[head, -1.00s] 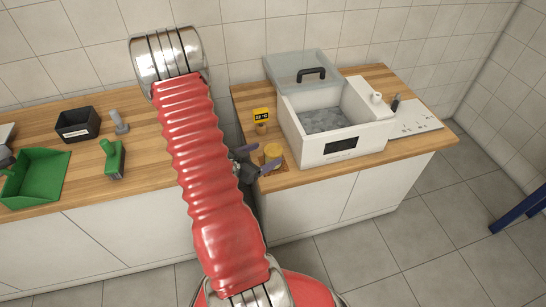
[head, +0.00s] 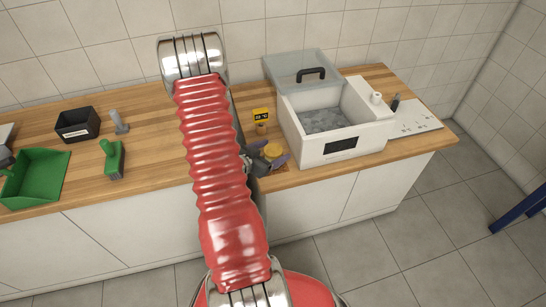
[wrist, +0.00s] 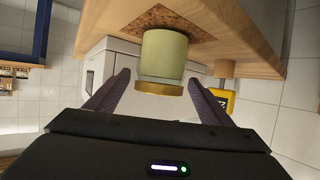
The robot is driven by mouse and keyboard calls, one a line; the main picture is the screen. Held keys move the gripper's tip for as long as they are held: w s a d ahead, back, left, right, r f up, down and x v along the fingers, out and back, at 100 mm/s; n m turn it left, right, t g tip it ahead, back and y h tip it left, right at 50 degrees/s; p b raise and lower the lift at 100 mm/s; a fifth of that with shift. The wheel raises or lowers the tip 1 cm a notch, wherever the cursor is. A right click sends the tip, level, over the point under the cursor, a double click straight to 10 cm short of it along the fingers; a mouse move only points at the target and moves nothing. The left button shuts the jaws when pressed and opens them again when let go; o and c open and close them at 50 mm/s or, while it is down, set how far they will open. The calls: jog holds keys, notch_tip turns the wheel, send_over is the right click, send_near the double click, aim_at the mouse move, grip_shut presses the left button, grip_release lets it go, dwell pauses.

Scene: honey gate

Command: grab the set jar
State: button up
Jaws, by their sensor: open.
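The jar (wrist: 163,55) has a pale greenish body and a gold lid, and stands on a brown cork mat (wrist: 187,20) in the wrist view, which appears upside down. In the head view the jar's yellow-gold lid (head: 273,150) shows near the counter's front edge, left of the white bath. My gripper (wrist: 160,82) is open, with one dark finger on each side of the jar and visible gaps to it. In the head view my gripper (head: 270,162) reaches the jar from the left.
The white water bath (head: 345,146) with its raised clear lid (head: 300,72) stands right of the jar. A small yellow display (head: 261,115) stands behind the jar. A green dustpan (head: 35,177), brush (head: 113,158) and black bin (head: 77,124) lie farther left.

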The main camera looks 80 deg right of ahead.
jog(key=shift+c, duration=0.3)
jog(key=c, duration=1.4)
jog(key=shift+r, duration=0.1)
jog(key=shift+r, duration=4.95)
